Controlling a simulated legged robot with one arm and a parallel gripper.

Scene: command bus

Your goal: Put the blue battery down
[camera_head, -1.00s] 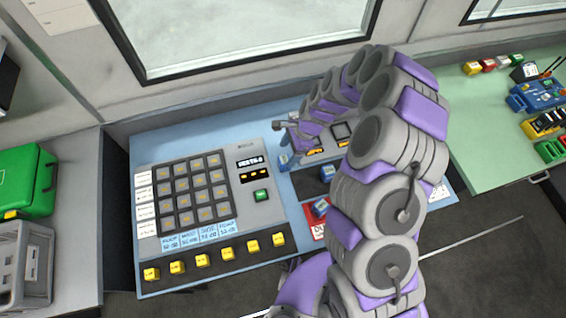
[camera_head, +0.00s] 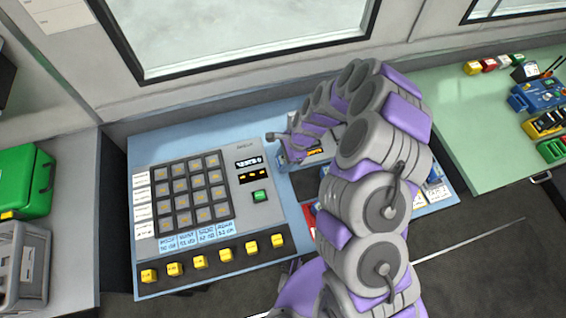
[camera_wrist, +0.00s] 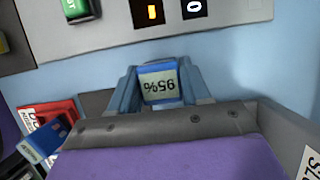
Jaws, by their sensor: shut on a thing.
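The blue battery (camera_wrist: 160,85) shows in the wrist view with a pale label that reads 95% upside down. My gripper (camera_wrist: 159,71) is shut on it, one grey-blue finger on each side. Behind the battery is the light blue desk surface; I cannot tell whether the battery touches it. In the head view my gripper (camera_head: 282,150) is just right of the keypad console, and the battery there is too small and covered to make out clearly. A second blue battery (camera_wrist: 44,141) lies at the lower left in the wrist view, by a red panel (camera_wrist: 50,115).
The keypad console (camera_head: 195,190) has a green button (camera_head: 259,196) and a row of yellow buttons along its front. My arm hides much of the desk's right part. A green table (camera_head: 475,130) with coloured devices stands at the right; a green case (camera_head: 22,182) is at the left.

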